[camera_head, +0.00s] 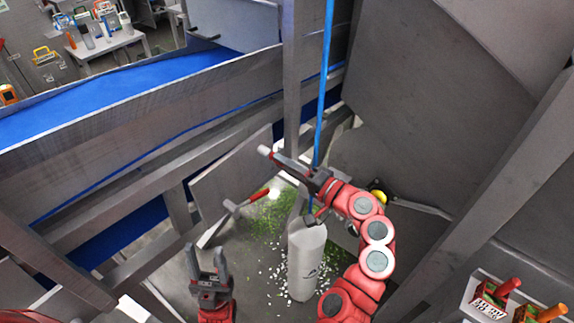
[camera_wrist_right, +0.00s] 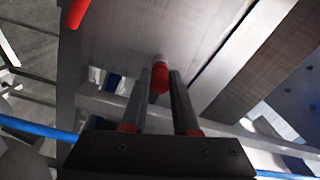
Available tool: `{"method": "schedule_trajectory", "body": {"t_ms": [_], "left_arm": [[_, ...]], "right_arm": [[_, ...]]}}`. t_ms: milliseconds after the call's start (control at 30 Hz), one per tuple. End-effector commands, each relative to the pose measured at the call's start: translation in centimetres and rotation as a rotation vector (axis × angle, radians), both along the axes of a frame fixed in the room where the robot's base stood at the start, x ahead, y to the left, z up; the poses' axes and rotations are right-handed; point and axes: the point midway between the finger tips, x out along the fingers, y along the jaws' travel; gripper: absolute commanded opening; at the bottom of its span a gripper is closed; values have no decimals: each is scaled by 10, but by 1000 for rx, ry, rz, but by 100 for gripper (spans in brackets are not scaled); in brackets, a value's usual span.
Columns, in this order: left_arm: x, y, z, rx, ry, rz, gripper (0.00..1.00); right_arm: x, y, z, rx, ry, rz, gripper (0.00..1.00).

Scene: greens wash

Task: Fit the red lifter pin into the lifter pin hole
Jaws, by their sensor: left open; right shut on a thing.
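My right gripper (camera_head: 296,170) is shut on a short red pin with a pale end (camera_head: 266,151), which points up and left. In the right wrist view, the red pin (camera_wrist_right: 159,78) sits between the two dark fingers (camera_wrist_right: 160,100), in front of a grey metal panel. My left gripper (camera_head: 208,262) is open and empty, pointing up, left of a white canister. I cannot make out the lifter pin hole in either view.
A red bar with a pale tip (camera_head: 245,201) sits by a tilted grey plate (camera_head: 232,172). The white canister (camera_head: 306,262) stands below my right gripper. A blue hose (camera_head: 325,80) hangs close by. Green and white bits litter the floor. Metal beams and a blue conveyor (camera_head: 130,95) hem the space.

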Motion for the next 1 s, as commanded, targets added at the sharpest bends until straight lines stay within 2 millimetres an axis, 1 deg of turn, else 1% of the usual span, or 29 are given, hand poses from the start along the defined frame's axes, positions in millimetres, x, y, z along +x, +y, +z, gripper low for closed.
{"method": "schedule_trajectory", "body": {"t_ms": [100,133,267,300,600,733,867,1000], "left_arm": [[0,0,-1,0,0,0,50],[0,0,0,0,0,0,50],[0,0,0,0,0,0,50],[0,0,0,0,0,0,50],[0,0,-1,0,0,0,50],[0,0,-6,0,0,0,50],[0,0,-17,0,0,0,50],[0,0,-33,0,0,0,50]], "right_arm": [[2,3,0,0,-1,0,0],[2,3,1,0,-1,0,32],[2,2,1,0,-1,0,55],[2,2,1,0,-1,0,62],[1,2,0,-1,-1,0,63],[-4,-6,-1,-1,-3,-1,63],[-16,-23,-4,1,-3,-5,63],[-36,-53,-5,1,-4,-9,63]]}}
